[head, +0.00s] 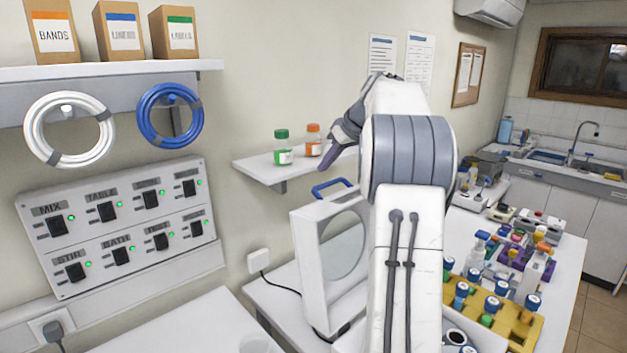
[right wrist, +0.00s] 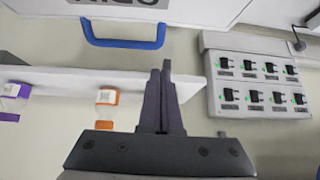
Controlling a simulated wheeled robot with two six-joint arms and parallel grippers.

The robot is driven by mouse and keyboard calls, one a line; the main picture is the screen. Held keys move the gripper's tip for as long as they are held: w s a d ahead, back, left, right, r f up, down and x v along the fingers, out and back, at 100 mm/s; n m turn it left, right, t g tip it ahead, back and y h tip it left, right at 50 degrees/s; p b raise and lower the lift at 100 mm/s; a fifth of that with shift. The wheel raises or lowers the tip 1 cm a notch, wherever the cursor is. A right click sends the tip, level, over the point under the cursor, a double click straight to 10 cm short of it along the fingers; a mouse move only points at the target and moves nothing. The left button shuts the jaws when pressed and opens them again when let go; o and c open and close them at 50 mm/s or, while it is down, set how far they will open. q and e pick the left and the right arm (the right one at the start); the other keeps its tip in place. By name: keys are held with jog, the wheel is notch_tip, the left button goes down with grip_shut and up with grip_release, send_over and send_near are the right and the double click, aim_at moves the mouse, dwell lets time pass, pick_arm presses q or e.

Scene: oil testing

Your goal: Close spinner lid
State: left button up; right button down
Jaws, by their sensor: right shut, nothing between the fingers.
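The spinner is a white machine whose lid (head: 330,262) stands raised, with a round window in it and a blue handle (head: 332,188) at its top edge. The body below is mostly hidden behind my right arm. My right gripper (head: 335,150) is shut and empty, up near the wall shelf, above and behind the raised lid. In the right wrist view the shut fingers (right wrist: 165,95) point toward the blue handle (right wrist: 125,42), apart from it. The lid edge (right wrist: 180,10) shows along the top there. My left gripper is not in view.
A small wall shelf (head: 262,172) with a green-capped bottle (head: 282,147) and an orange-capped bottle (head: 313,140) is close to my right gripper. A switch panel (head: 125,225) is on the left wall. A yellow rack (head: 520,330) with several vials stands at right.

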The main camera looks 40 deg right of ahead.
jog(key=p+x, duration=0.1)
jog(key=x, duration=0.1)
jog(key=d+p+x, duration=0.1)
jog(key=x, duration=0.2)
jog(key=p+x, duration=0.1)
jog(key=x, duration=0.2)
jog(key=shift+w+d, duration=0.1)
jog(key=shift+d, duration=0.25)
jog(key=shift+w+f, duration=0.3)
jog(key=shift+f, duration=0.25)
